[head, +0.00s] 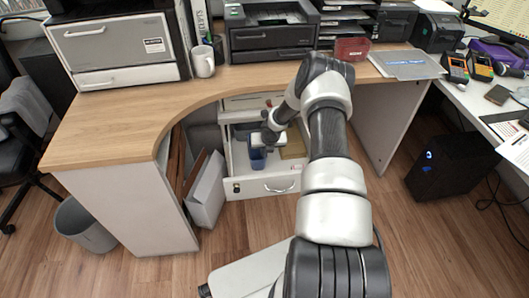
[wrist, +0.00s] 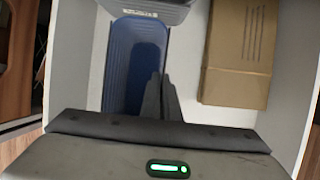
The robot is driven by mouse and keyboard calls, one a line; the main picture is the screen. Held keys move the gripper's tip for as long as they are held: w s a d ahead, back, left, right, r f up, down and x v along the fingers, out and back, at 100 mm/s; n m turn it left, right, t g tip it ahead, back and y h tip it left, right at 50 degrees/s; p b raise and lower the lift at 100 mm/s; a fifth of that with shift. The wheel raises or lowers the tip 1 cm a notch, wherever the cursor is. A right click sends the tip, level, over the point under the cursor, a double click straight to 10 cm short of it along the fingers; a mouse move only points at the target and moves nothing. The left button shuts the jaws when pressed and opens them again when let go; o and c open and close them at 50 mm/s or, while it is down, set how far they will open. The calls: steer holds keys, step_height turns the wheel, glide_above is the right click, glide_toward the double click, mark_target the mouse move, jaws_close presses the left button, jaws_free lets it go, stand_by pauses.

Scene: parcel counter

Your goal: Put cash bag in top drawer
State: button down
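The drawer (head: 265,187) under the desk is pulled open, its white front with a handle and lock facing me. My gripper (head: 262,139) is over the inside of the drawer. In the wrist view my gripper (wrist: 161,96) has its two dark fingers close together, with nothing seen between them. Below them is a blue ribbed tray (wrist: 125,60) in the drawer, also visible in the head view (head: 257,160). A dark red, pouch-like thing (head: 351,48) on the desk, beside the printer, may be the cash bag; I cannot tell for sure.
A brown cardboard piece (wrist: 237,55) lies at the drawer's right. A dark item with white print (wrist: 150,12) is at the tray's far end. The desk (head: 150,115) curves around at left.

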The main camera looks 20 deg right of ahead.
steer(key=c, duration=2.5)
jaws_free()
steer(key=shift+f, duration=0.15)
steer(key=o, duration=0.5)
steer(key=shift+r, duration=0.2)
